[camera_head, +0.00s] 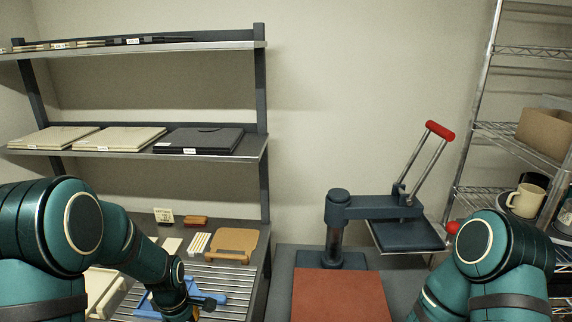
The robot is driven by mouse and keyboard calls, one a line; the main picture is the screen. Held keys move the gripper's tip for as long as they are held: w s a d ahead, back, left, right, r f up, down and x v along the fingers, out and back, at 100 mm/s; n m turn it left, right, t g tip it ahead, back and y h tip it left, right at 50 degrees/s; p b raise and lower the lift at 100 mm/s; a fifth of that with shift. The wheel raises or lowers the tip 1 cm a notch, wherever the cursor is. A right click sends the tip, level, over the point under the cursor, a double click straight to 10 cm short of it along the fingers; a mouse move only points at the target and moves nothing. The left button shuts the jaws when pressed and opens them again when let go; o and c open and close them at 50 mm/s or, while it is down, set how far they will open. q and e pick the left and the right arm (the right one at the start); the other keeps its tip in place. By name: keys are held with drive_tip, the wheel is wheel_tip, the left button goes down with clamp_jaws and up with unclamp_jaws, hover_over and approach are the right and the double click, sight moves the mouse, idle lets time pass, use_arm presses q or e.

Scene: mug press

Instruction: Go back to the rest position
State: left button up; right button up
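My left arm reaches down over the slatted lower shelf. The dark part at its end, where my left gripper (207,300) is, shows only in part near a blue tray (222,283), and its fingers cannot be made out. My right arm is bent at the right, and its gripper is out of view below the frame or behind the arm. The dark blue press (340,215) stands in the middle. Its red handle (440,131) is raised, and its upper plate (405,236) is off to the right of the red-brown base pad (340,295).
A shelf unit at left holds flat boards (120,138), a black folder (198,141), a tan clipboard (232,243) and small items. A wire rack (495,128) at right holds a cream mug (527,200) and a cardboard box (545,131). A red knob (452,227) shows beside my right arm.

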use_arm(q)
drive_tip(key=s+d+f+m+t+h, duration=0.1)
drive_tip(key=s+d+f+m+h, duration=0.2)
drive_tip(key=s+d+f+m, duration=0.9)
drive_tip(key=shift+s+d+f+m+t+h, duration=0.35)
drive_tip(key=shift+d+m, duration=0.45)
drive_tip(key=shift+d, duration=0.45)
drive_tip(key=shift+w+r, duration=0.1)
